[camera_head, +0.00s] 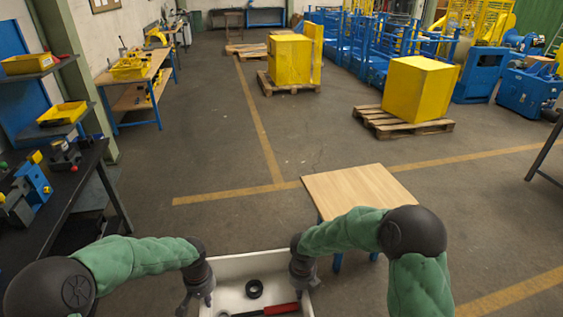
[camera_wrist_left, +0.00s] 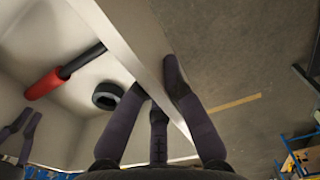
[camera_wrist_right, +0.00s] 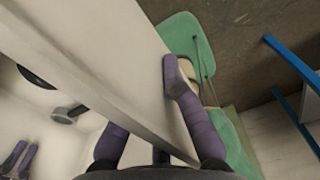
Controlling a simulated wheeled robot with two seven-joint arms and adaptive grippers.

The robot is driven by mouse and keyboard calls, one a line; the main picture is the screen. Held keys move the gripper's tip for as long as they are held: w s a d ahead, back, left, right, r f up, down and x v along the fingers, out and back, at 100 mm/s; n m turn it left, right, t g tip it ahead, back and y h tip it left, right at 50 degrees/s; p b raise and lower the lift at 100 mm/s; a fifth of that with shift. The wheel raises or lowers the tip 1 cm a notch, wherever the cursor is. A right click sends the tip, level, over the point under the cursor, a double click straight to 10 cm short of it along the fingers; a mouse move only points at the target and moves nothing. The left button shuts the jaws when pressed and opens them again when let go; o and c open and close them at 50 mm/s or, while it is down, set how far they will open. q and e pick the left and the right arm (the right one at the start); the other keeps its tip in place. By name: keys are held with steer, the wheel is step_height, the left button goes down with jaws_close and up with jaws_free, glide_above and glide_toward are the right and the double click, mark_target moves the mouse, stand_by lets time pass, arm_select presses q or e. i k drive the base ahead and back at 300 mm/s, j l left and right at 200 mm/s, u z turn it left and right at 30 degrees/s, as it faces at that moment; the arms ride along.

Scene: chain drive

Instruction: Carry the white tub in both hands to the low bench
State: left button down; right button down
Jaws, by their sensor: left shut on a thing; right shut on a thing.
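The white tub (camera_head: 250,264) is at the bottom middle of the head view, between my two arms. It holds a black ring (camera_head: 254,289) and a red-handled tool (camera_head: 281,309). My left gripper (camera_head: 206,298) is shut on the tub's left wall; in the left wrist view its fingers (camera_wrist_left: 160,95) straddle the wall (camera_wrist_left: 128,38). My right gripper (camera_head: 304,290) is shut on the right wall; in the right wrist view one finger lies outside the wall (camera_wrist_right: 100,60) and the other inside is partly hidden. The low bench (camera_head: 359,188), wooden-topped with blue legs, stands ahead and right of the tub.
A dark workbench (camera_head: 58,200) with blue and grey fixtures stands at the left. Yellow crates (camera_head: 420,88) on pallets (camera_head: 385,124) stand farther back. Open floor (camera_head: 215,215) lies ahead of the tub, left of the low bench. A dark table edge shows at far right.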

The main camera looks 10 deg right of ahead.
mark_target(358, 189)
steer(key=i+z, duration=0.15)
steer(key=i, duration=0.75)
steer(key=i+l+u, duration=0.1)
steer(key=i, duration=0.8)
steer(key=i+j+z, duration=0.2)
steer(key=i, duration=0.25)
steer(key=i+z, duration=0.2)
steer(key=i, duration=0.25)
steer(key=i+z, duration=0.3)
steer(key=z, duration=0.2)
steer(key=i+j+z, duration=0.2)
steer(key=z, duration=0.3)
steer(key=i+z, duration=0.7)
steer(key=z, duration=0.15)
